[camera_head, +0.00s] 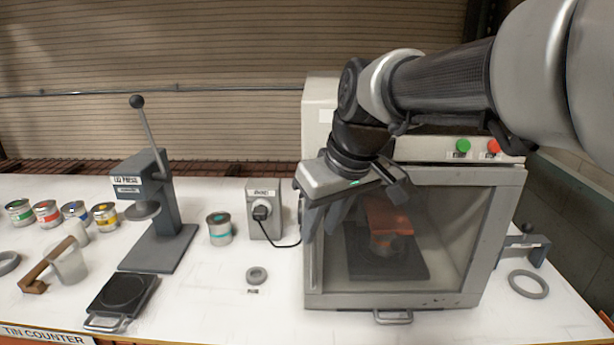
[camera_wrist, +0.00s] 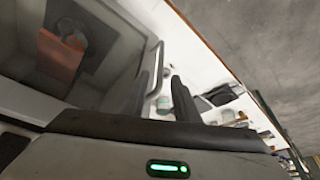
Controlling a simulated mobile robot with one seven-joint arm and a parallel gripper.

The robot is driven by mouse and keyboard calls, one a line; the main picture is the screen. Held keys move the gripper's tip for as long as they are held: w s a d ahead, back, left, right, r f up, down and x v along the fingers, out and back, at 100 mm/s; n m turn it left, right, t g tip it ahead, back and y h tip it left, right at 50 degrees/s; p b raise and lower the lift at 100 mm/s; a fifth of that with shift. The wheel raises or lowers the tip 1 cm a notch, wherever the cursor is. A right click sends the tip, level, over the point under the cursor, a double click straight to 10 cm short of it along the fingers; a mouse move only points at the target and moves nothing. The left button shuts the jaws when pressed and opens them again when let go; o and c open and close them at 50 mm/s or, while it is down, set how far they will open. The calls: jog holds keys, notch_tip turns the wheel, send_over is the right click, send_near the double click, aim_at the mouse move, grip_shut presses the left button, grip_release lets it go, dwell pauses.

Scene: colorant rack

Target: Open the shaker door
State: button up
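The shaker (camera_head: 415,150) is a pale box at the right of the counter. Its grey-framed glass door (camera_head: 490,235) looks shut, with an orange clamp (camera_head: 388,215) visible behind the glass. A vertical bar handle (camera_head: 313,262) runs along the door's left side; it also shows in the wrist view (camera_wrist: 154,55). My gripper (camera_head: 322,220) is at the upper part of this handle. In the wrist view my gripper (camera_wrist: 163,95) has its fingers apart, with the handle's near end between or just beyond them. I cannot tell whether either finger touches it.
A green button (camera_head: 463,146) and a red button (camera_head: 493,146) sit above the door. Left of the shaker stand a grey socket box (camera_head: 264,208), a teal-marked tin (camera_head: 219,229) and a lid press (camera_head: 160,240).

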aim_at(316, 238)
jog(key=x, duration=0.5)
jog(key=shift+w+f, duration=0.1)
jog(key=shift+f, duration=0.15)
grip_shut()
